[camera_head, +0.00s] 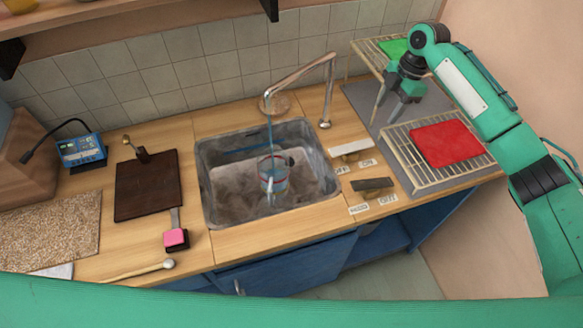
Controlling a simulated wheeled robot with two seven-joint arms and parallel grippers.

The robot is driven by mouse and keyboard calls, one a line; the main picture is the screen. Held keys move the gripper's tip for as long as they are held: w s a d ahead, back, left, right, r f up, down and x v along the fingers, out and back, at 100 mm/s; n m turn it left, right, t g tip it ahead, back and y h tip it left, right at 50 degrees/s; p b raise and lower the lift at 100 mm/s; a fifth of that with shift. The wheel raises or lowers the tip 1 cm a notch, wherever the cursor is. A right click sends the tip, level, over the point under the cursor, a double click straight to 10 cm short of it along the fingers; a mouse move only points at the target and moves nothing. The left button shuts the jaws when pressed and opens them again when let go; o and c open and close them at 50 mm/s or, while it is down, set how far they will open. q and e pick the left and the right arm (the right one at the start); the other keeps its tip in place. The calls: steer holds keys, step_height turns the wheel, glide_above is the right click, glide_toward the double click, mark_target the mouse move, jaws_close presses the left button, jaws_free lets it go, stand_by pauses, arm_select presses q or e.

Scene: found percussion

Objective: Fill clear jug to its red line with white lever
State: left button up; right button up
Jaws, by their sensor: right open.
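The clear jug (273,174) stands in the grey sink (212,200), below the tap spout. A thin blue stream (270,128) falls from the tap (300,74) into it. Bluish water shows inside with a reddish band around the jug; the exact level against the line is too small to tell. The white lever (350,146) lies on the counter right of the sink, by labels reading OFF and ON. My right gripper (393,108) is open and empty above the grey mat, beyond and right of the white lever, not touching it. My left gripper is not in view.
A dark lever (372,184) with its own labels lies nearer than the white one. A wire rack (402,150) with a red cloth (448,143) stands at the right. A dark board (146,186) and pink-black block (176,238) lie left of the sink.

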steer(key=s+a+r+t+h, duration=0.1)
steer(key=a+r+h, duration=0.1)
steer(key=a+r, duration=0.15)
steer(key=p, duration=0.3)
glide_toward(364, 144)
steer(key=shift+h, duration=0.3)
steer(key=f, duration=0.7)
steer(key=shift+w+a+f, duration=0.1)
steer(key=shift+a+f, duration=0.2)
steer(key=shift+f, duration=0.05)
steer(key=shift+c, duration=0.2)
